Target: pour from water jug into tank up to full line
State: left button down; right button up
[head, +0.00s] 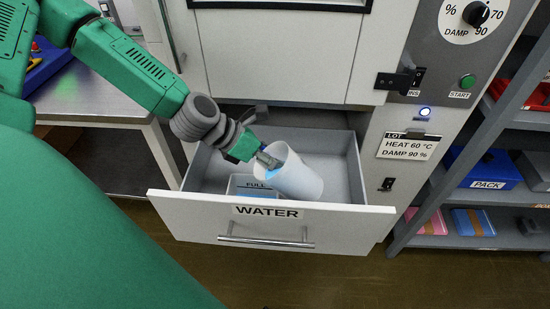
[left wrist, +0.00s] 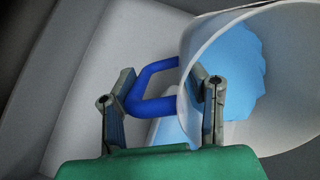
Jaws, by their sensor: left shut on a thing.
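The white water jug (head: 298,177) is tilted inside the open drawer, its mouth toward the upper left. My left gripper (head: 264,157) is shut on the jug's blue handle, which shows in the left wrist view (left wrist: 150,78) between the fingers (left wrist: 165,95). Blue water (left wrist: 228,65) shows inside the white jug (left wrist: 285,70). The tank (head: 238,187), with a FULL mark, stands in the drawer just left of the jug. Blue shows below the mark, but the exact level is unclear. A light-blue patch lies below the handle in the wrist view; I cannot tell what it is. My right gripper is not in view.
The drawer (head: 345,222), labelled WATER, is pulled out from the white cabinet (head: 280,60). A steel table (head: 100,90) stands at left. Shelves (head: 470,243) with a blue PACK bin (head: 490,170) stand at right. A control panel with a green START button (head: 467,81) is at upper right.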

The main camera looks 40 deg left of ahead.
pick_arm(q)
jog(key=shift+r+t+h+b, duration=0.25)
jog(key=shift+t+h+b, duration=0.2)
jog(key=shift+b, duration=0.55)
dwell(0.7)
jog(key=shift+w+h+b, duration=0.1)
jog(key=shift+h+b, duration=0.15)
jog(key=shift+b, duration=0.1)
jog(key=shift+d+r+b, duration=0.1)
jog(key=shift+b, duration=0.2)
jog(key=shift+r+t+b, duration=0.1)
jog(key=shift+t+b, duration=0.15)
jog(key=shift+b, duration=0.05)
dwell(0.8)
jog(key=shift+r+h+b, duration=0.1)
jog(key=shift+h+b, duration=0.4)
jog(key=shift+b, duration=0.15)
jog(key=shift+d+r+b, duration=0.1)
jog(key=shift+b, duration=0.25)
dwell(3.5)
